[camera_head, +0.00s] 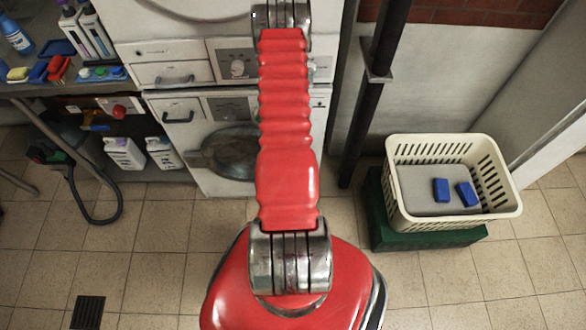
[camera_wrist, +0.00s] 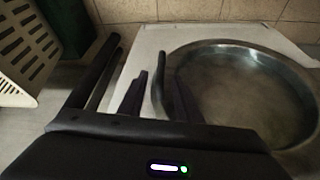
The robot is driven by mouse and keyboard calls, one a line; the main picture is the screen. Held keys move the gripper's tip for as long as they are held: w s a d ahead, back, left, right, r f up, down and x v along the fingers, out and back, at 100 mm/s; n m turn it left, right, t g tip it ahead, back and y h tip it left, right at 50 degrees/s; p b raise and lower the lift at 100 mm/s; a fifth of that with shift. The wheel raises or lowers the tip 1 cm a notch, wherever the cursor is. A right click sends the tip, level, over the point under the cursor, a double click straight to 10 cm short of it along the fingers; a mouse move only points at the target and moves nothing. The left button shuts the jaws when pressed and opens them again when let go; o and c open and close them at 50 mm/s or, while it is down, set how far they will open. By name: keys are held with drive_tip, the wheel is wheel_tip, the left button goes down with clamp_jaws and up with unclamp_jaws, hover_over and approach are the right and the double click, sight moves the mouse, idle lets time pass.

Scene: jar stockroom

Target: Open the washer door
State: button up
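The white washer (camera_head: 217,180) stands at the back in the head view, with its round glass door (camera_head: 224,150) on the front. My red arm reaches toward it and hides the door's right side and my gripper in that view. In the wrist view the door's metal rim (camera_wrist: 200,54) and glass fill the right side, and the door looks shut. A dark curved door handle (camera_wrist: 157,88) rises beside the rim. My gripper (camera_wrist: 161,74) is open, with one dark finger on each side of the handle. Gaps show between fingers and handle; contact at the lower part is hidden.
A cream basket (camera_head: 400,207) with two blue blocks stands on a green box (camera_head: 378,225) at right; the basket also shows in the wrist view (camera_wrist: 28,45). A dark post (camera_head: 362,125) stands between washer and basket. A shelf with bottles is at left. The front-left floor is largely clear.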

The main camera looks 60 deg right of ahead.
drive_tip(key=shift+x, duration=4.25)
drive_tip(key=shift+c, duration=0.2)
clamp_jaws()
drive_tip(key=shift+s, duration=0.1)
